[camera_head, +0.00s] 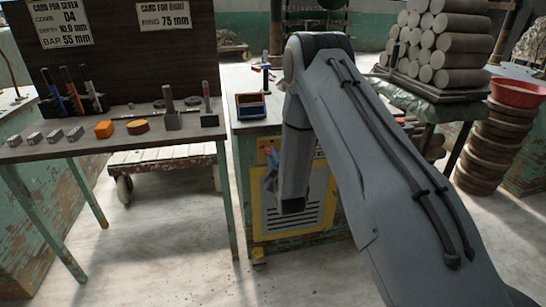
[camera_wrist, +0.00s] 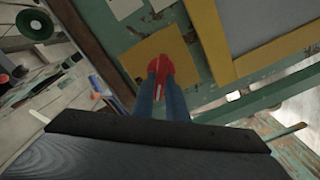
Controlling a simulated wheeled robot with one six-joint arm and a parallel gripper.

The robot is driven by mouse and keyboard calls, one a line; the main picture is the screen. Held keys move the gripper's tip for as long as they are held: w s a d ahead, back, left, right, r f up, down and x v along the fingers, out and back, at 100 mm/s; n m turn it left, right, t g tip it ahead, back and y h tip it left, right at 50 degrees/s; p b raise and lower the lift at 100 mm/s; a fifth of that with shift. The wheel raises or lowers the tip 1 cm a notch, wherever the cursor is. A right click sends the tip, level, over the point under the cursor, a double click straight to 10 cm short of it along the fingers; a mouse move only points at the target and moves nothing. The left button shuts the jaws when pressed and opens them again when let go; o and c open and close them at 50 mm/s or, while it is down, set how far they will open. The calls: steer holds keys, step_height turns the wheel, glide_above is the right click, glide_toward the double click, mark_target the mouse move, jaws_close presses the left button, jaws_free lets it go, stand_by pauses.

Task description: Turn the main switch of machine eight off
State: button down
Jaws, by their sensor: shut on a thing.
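A red rotary switch (camera_wrist: 162,66) sits on a yellow plate (camera_wrist: 136,57) on a worn green cabinet front in the wrist view. A pale mark shows on its face. My gripper (camera_wrist: 161,84), with two blue fingers, is shut on the red switch, one finger on each side. A small patch of red and blue shows beside my arm there. No machine number is readable on the cabinet.
A bench (camera_head: 100,146) at left holds metal blocks, an orange block (camera_head: 104,129) and tools before a card board (camera_head: 125,45). A small box (camera_head: 251,107) stands above the cabinet. Stacked clay logs (camera_head: 440,45) and a red bowl (camera_head: 517,93) are at right. The front floor is clear.

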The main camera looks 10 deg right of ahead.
steer(key=shift+a+f+n, duration=0.1)
steer(key=shift+f+n, duration=0.05)
steer(key=shift+n, duration=1.65)
steer(key=shift+a+f+n, duration=0.1)
steer(key=shift+f+n, duration=0.05)
steer(key=shift+n, duration=1.65)
steer(key=c, duration=1.8)
jaws_free()
steer(key=shift+o, duration=0.2)
steer(key=s, duration=0.7)
steer(key=shift+s, duration=0.4)
